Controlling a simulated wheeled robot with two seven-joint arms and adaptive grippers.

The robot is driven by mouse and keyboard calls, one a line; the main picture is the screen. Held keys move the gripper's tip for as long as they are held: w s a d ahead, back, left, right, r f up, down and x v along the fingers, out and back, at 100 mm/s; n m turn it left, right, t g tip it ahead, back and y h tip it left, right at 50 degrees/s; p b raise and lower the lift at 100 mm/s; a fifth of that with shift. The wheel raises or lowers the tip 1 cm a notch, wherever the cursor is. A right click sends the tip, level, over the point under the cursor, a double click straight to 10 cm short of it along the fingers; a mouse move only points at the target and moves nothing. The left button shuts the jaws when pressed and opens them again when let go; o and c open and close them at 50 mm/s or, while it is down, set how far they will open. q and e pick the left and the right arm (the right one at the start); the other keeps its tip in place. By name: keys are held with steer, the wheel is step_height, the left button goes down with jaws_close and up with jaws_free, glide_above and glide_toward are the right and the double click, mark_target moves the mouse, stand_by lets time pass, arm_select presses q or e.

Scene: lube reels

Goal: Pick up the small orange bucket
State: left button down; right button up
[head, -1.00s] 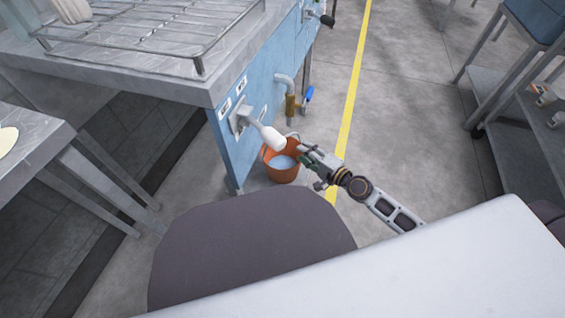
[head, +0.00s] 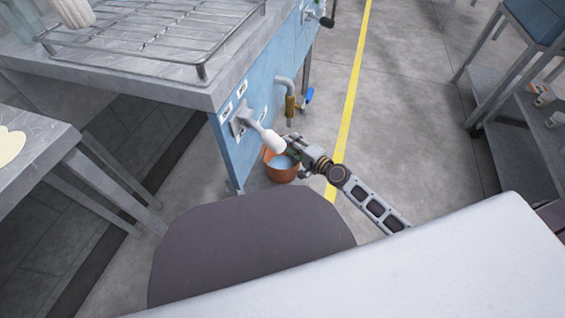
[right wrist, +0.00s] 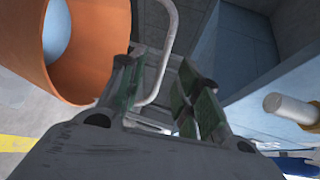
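The small orange bucket (head: 280,175) stands on the floor beside the blue side of the metal bench, with a pale blue inside. My right gripper (head: 294,146) is over its right rim and hides part of it. In the right wrist view the bucket (right wrist: 90,50) fills the upper left. Its thin pale handle (right wrist: 165,60) is raised and passes between my right gripper's (right wrist: 160,95) two fingers. The fingers are apart, with gaps between them and the handle. My left gripper is not in view.
A white-ended lever (head: 265,138) sticks out from the blue panel (head: 235,150) just above the bucket. A bent pipe with a brass-coloured end (head: 290,105) is behind it. Open floor with a yellow line (head: 351,90) lies to the right.

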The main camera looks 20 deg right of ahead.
steer(key=shift+w+a, duration=0.2)
steer(key=shift+w, duration=0.1)
steer(key=shift+a+x, duration=0.25)
steer(key=shift+x, duration=2.2)
steer(key=shift+s+r, duration=0.15)
steer(key=shift+c, duration=0.4)
jaws_close()
